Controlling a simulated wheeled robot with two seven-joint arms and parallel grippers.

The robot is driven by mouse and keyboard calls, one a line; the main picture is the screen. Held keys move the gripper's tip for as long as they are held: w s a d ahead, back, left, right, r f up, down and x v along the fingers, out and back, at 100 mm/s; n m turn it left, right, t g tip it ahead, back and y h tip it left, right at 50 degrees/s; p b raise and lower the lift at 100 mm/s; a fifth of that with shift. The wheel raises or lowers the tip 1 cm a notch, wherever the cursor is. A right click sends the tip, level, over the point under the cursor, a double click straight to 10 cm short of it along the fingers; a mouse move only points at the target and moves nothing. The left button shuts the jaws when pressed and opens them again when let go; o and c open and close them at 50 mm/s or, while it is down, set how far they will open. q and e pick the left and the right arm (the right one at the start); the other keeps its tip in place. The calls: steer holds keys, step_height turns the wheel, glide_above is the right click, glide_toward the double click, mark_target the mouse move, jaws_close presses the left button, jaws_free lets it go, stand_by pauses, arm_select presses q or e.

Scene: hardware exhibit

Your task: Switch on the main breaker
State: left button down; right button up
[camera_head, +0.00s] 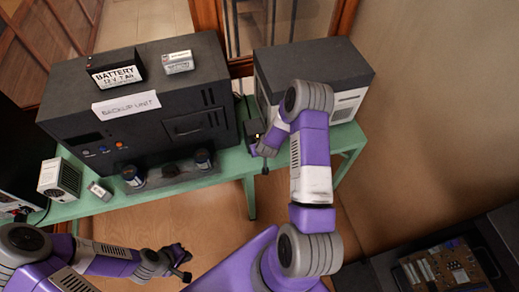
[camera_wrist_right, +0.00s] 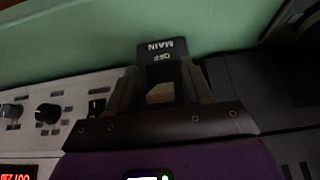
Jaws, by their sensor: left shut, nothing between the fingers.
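The main breaker (camera_wrist_right: 163,50) is a small dark box with upside-down lettering reading MAIN and OFF in the right wrist view. In the head view the breaker (camera_head: 253,130) is a small dark block on the green table between two dark machines. My right gripper (camera_wrist_right: 162,82) is at the breaker, its fingers apart on either side of a pale tan patch. I cannot tell whether they touch the breaker. In the head view my right gripper (camera_head: 262,152) is small and partly hidden by its arm. My left gripper (camera_head: 182,264) is shut and empty, low in front of the table.
A large backup unit (camera_head: 150,110) stands left of the breaker with batteries on top. A dark box (camera_head: 312,65) with pale front panels stands right of it. A white knobbed panel (camera_wrist_right: 50,115) shows in the wrist view. Bare floor (camera_head: 215,215) lies before the green table.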

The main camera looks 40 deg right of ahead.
steer(key=v, duration=0.7)
steer(key=shift+s+r, duration=0.15)
steer(key=shift+r, duration=0.1)
steer(key=shift+a, duration=0.1)
stand_by(0.4)
steer(key=s+a+f+n+g+y, duration=0.1)
steer(key=s+a+f+g+y, duration=0.1)
steer(key=s+a, duration=0.55)
steer(key=s+a+f+g+y, duration=0.1)
steer(key=s+a+f+y, duration=0.2)
steer(key=a, duration=0.7)
steer(key=s+a+f+n+g+y, duration=0.1)
steer(key=s+a+f+g, duration=0.1)
steer(key=s+a, duration=0.55)
step_height(320, 180, down, 13)
steer(key=w+b, duration=0.2)
steer(key=b, duration=1.2)
steer(key=shift+w+f, duration=0.2)
